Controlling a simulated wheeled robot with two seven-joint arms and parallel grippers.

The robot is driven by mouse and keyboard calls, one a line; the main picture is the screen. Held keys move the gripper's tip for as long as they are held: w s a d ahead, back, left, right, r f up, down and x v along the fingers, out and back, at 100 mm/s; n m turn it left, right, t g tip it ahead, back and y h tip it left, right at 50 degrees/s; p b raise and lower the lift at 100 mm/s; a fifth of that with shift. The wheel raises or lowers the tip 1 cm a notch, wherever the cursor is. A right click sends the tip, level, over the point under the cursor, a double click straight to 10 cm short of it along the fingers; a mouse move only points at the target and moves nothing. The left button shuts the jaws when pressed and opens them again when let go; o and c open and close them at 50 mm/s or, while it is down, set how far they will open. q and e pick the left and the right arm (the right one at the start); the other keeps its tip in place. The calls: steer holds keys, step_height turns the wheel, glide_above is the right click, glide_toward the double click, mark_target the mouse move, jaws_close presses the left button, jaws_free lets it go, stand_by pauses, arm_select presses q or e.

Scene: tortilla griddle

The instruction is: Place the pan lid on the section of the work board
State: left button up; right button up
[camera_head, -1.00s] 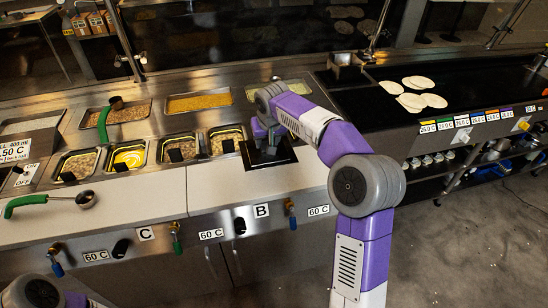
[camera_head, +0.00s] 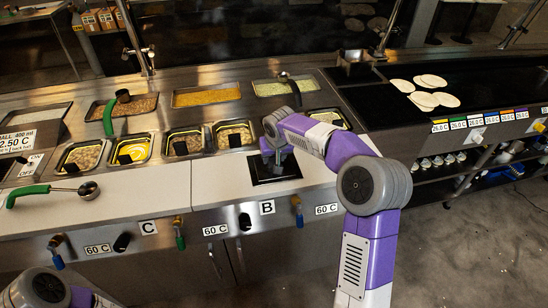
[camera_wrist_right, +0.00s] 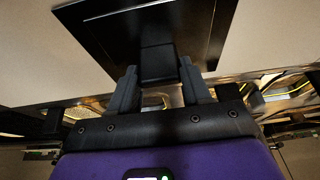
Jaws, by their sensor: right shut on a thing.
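The pan lid (camera_head: 268,181) is a black square plate with a block-like handle. It is over the white work board section (camera_head: 222,182) above label B, close to the row of pans. I cannot tell whether it touches the board. My right gripper (camera_head: 273,152) is shut on the lid's handle from above. In the right wrist view my right gripper (camera_wrist_right: 157,78) has its two fingers on either side of the handle, with the lid (camera_wrist_right: 195,25) beyond. My left gripper is out of view; only part of my left arm shows at the lower left.
A row of small food pans (camera_head: 184,146) lies behind the board, some with black handles. A green-handled ladle (camera_head: 55,192) lies on the left board section. The dark griddle (camera_head: 385,105) with tortillas (camera_head: 433,99) is at the right. The board left of the lid is clear.

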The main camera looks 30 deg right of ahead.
steer(key=shift+f, duration=0.1)
steer(key=o, duration=1.1)
steer(key=shift+o, duration=0.2)
steer(key=p+v, duration=0.2)
steer(key=v, duration=1)
steer(key=shift+p, duration=0.3)
